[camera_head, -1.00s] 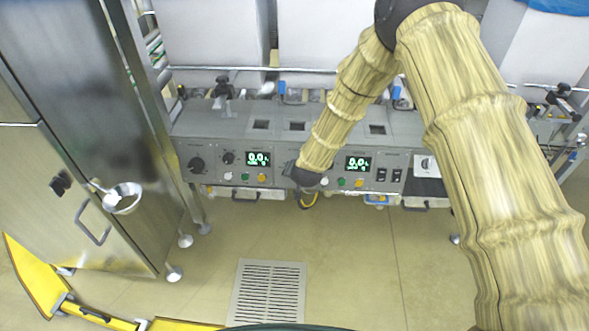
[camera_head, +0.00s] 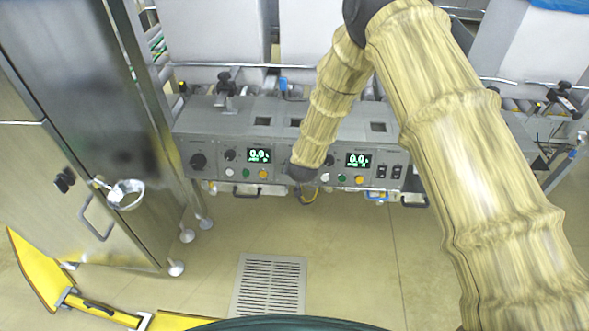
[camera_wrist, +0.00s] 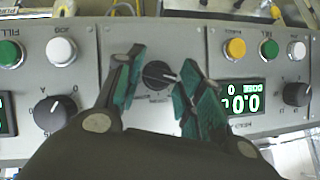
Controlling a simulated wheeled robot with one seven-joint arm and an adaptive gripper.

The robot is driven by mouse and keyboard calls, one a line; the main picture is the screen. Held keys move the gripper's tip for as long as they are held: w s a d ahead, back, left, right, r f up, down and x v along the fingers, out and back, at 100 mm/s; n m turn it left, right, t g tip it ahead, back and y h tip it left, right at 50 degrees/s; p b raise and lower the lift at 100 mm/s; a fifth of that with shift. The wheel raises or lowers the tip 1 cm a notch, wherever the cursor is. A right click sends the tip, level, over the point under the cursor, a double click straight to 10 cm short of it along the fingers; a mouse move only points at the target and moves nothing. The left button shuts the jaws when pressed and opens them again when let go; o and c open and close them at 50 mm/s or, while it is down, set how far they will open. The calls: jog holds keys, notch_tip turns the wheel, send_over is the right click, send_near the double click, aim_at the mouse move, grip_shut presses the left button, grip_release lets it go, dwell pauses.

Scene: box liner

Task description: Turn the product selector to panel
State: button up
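The product selector (camera_wrist: 158,75) is a black round knob with a white pointer line on the middle grey plate in the wrist view. The line points right in that picture. Small labels around the knob are too small to read. My gripper (camera_wrist: 162,78) has its two teal-padded fingers spread on either side of the knob, with a gap showing between each finger and it. In the head view my gripper (camera_head: 301,172) is at the front of the grey control panel (camera_head: 228,125), between two lit displays, and its dark end hides the selector there.
Close beside are other knobs (camera_wrist: 55,114) (camera_wrist: 297,94), a green-lit display (camera_wrist: 244,97), and yellow (camera_wrist: 235,48), green and white buttons. A steel cabinet (camera_head: 90,150) with a bowl (camera_head: 125,195) stands at left.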

jog(key=shift+o, duration=0.9)
jog(key=shift+r, duration=0.1)
jog(key=v, duration=1.2)
jog(key=s+d+f+n+g+h+p, duration=0.1)
jog(key=s+d+f+g+p, duration=0.4)
jog(key=s+d, duration=0.75)
jog(key=s+d+f+g+h+p, duration=0.1)
jog(key=s+d+f+p, duration=0.2)
jog(key=s+d+f, duration=0.85)
jog(key=s+d+r+g+p, duration=0.1)
jog(key=s+d+r, duration=0.1)
jog(key=s, duration=0.7)
jog(key=s+d+r+g+p, duration=0.1)
jog(key=s+d+r, duration=0.1)
jog(key=s, duration=0.7)
jog(key=shift+r+n, duration=0.3)
jog(key=shift+r, duration=0.45)
